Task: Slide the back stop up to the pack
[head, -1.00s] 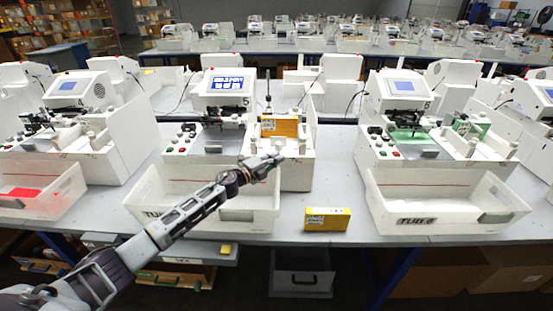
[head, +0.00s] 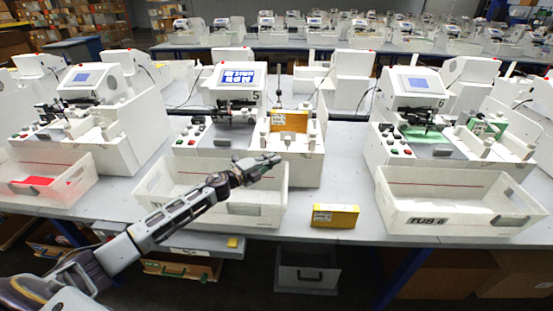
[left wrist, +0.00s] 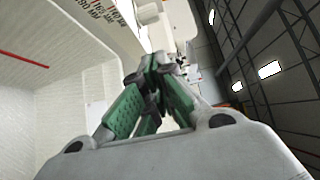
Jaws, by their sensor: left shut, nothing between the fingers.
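An orange-yellow pack (head: 289,121) stands upright in the feed bay of the white plotter (head: 236,85) marked 5, in the middle of the head view. White blocks and knobs sit around the pack. I cannot tell which of them is the back stop. My left gripper (head: 275,160) is shut and empty. It is in front of the feed bay, above the right rear part of the white tub (head: 262,212), and looks apart from the pack. In the left wrist view its green-padded fingers (left wrist: 155,88) are closed together. My right gripper is not in view.
A yellow box (head: 335,216) lies on the table right of that tub. Plotter 6 (head: 413,90) with TUB 6 (head: 455,205) stands to the right. Another plotter (head: 90,85) with a tub stands to the left. The table around the yellow box is clear.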

